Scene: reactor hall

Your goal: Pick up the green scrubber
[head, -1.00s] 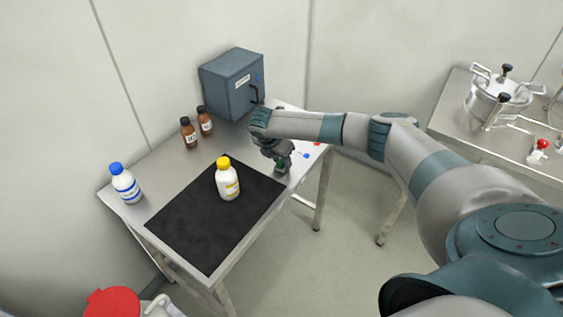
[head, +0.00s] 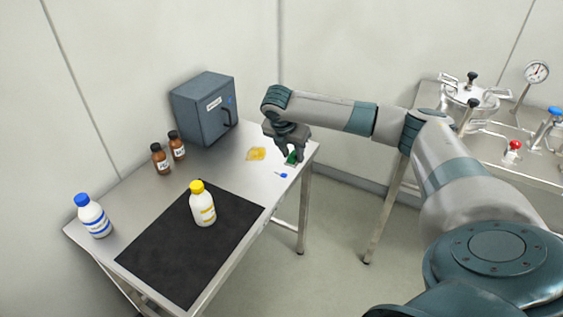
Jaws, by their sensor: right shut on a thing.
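The green scrubber (head: 291,158) is a small green piece at the right end of the steel table (head: 240,173), partly hidden by the fingers. My right gripper (head: 290,157) points down over it and is shut on it. I cannot tell whether the scrubber touches the table or is just above it. My left gripper is not in view.
A small blue item (head: 281,175) and a yellow piece (head: 256,154) lie near the gripper. A yellow-capped bottle (head: 203,208) stands on a black mat (head: 160,262). A grey cabinet (head: 200,112), brown bottles (head: 161,159) and a blue-capped bottle (head: 93,218) stand behind and left.

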